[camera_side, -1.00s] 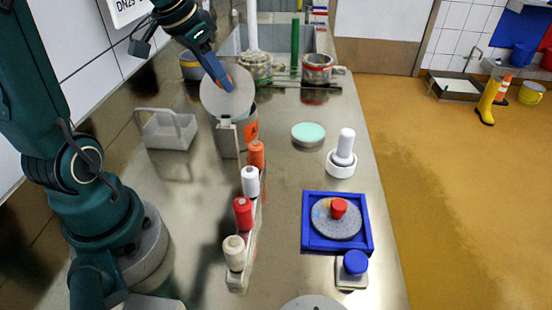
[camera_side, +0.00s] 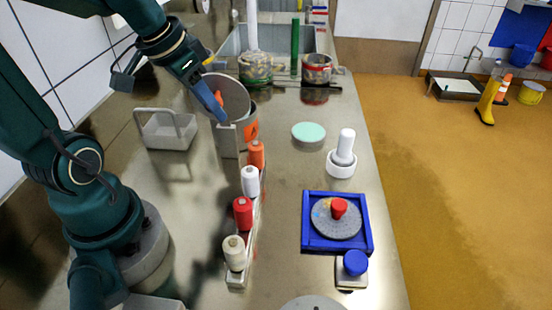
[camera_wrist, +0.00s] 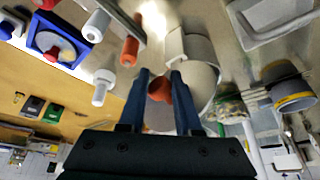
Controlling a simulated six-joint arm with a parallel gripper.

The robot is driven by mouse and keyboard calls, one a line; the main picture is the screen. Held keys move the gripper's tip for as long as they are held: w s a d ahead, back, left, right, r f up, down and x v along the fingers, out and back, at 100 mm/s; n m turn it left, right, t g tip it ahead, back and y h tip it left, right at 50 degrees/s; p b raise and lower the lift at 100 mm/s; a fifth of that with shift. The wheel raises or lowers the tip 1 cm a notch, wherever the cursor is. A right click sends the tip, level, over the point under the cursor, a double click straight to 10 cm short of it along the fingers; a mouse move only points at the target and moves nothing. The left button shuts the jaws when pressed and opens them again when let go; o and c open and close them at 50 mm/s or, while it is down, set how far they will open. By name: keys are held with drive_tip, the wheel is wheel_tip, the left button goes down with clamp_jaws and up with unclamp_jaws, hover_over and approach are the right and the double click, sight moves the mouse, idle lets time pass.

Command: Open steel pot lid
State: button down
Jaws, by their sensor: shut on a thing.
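The steel pot (camera_side: 229,145) with an orange label stands on the steel counter behind the row of bobbin-like pieces. Its grey round lid (camera_side: 237,92) stands steeply tilted at the pot's top; the exact contact is hidden. My gripper (camera_side: 219,108) is at the lid's left face, shut on its orange knob (camera_side: 218,98). In the wrist view, the orange knob (camera_wrist: 160,88) sits between the two blue fingers of my gripper (camera_wrist: 160,82). The pot's pale wall (camera_wrist: 203,52) shows beside them, and the lid (camera_wrist: 160,118) is partly hidden by the fingers.
Orange, white, red and cream bobbin-like pieces (camera_side: 243,214) stand in a rack in front of the pot. A grey handled basket (camera_side: 168,131) is to the left. A mint disc (camera_side: 308,133) and a white stamp-like piece (camera_side: 343,156) are to the right. Bare counter lies between.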

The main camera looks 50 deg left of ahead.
drive_tip(key=shift+s+d+f, duration=0.35)
drive_tip(key=shift+d+f, duration=0.05)
drive_tip(key=shift+d, duration=0.1)
drive_tip(key=c, duration=0.5)
unclamp_jaws()
drive_tip(key=shift+c, duration=0.2)
drive_tip(key=shift+a, duration=0.1)
drive_tip(key=shift+r, duration=0.1)
drive_tip(key=shift+v, duration=2.55)
drive_tip(key=shift+w, duration=0.1)
